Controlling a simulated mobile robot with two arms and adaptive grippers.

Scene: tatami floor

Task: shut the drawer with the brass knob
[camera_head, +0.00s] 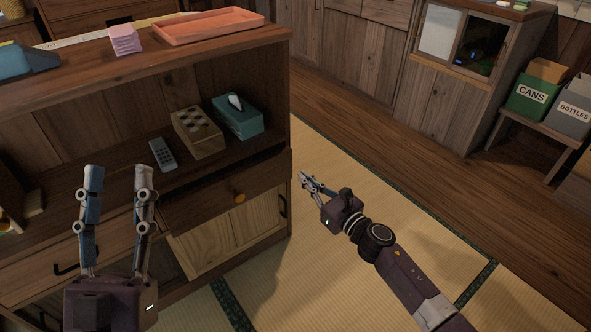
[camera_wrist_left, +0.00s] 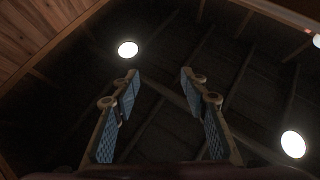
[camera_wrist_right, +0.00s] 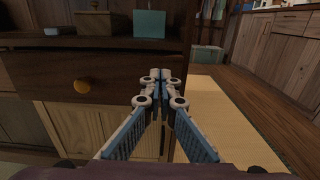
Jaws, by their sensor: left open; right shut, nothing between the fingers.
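The drawer (camera_head: 205,208) with the brass knob (camera_head: 239,197) is in the dark wood cabinet, above a pale door. A dark gap shows behind its top edge, so it seems to stand out a little. In the right wrist view the drawer front (camera_wrist_right: 40,78) and the knob (camera_wrist_right: 82,87) are left of the fingers. My right gripper (camera_head: 304,176) is shut and empty, just right of the drawer's right end and apart from the knob. My left gripper (camera_head: 119,172) is open and empty, fingers pointing up, in front of the cabinet's left part. The left wrist view shows only ceiling and lamps behind its fingers (camera_wrist_left: 160,80).
On the cabinet's shelf are a remote (camera_head: 163,155), a wooden box (camera_head: 197,133) and a teal tissue box (camera_head: 238,118). A pink tray (camera_head: 208,27) lies on top. A black-handled drawer (camera_head: 60,262) is at the lower left. Tatami floor (camera_head: 400,220) is clear on the right.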

